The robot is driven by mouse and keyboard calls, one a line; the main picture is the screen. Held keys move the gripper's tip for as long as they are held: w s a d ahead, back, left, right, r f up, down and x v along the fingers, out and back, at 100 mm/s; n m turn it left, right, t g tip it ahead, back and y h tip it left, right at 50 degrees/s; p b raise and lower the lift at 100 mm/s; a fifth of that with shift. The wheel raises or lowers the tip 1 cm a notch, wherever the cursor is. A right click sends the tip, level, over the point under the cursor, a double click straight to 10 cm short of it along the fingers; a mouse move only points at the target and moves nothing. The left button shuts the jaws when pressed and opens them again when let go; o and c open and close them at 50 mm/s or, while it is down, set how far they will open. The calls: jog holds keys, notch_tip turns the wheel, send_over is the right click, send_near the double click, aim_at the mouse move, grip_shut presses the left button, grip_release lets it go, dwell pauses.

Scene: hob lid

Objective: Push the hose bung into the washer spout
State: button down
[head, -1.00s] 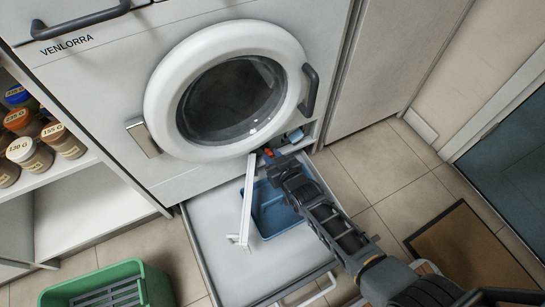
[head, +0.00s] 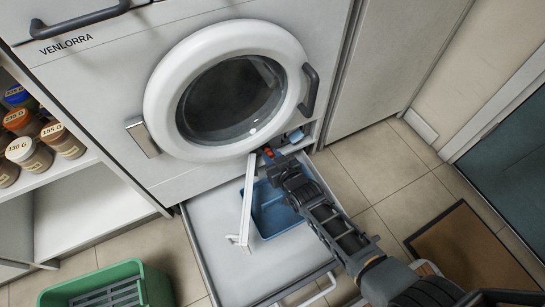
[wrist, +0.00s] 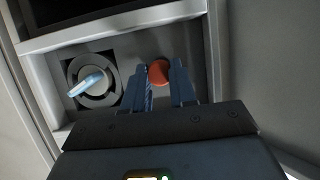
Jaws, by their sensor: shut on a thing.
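The hose bung is a small orange-red piece (wrist: 158,72) between my fingertips in the wrist view. In the head view a bit of red (head: 267,152) shows at the tip of my gripper (head: 272,157), low on the washer front. My gripper (wrist: 160,67) is shut on the bung, its blue fingers pointing at the grey recessed panel (wrist: 122,46). The washer spout cannot be made out; the bung and fingers cover that spot, so I cannot tell whether the bung is in it. A round cap with a light blue handle (wrist: 88,84) sits left of the bung.
Below the washer (head: 90,110), a pulled-out drawer (head: 212,215) holds a blue tray (head: 268,222); a white bar (head: 247,200) stands beside it. A green crate (head: 130,270) is on the floor at left. A brown mat (head: 470,250) lies at right.

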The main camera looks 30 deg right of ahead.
jog(key=shift+w+b, duration=0.35)
jog(key=shift+w, duration=0.2)
dwell(0.4)
jog(key=c, duration=0.8)
grip_release()
jog(key=shift+p+v, duration=2.25)
jog(key=shift+v, duration=1.65)
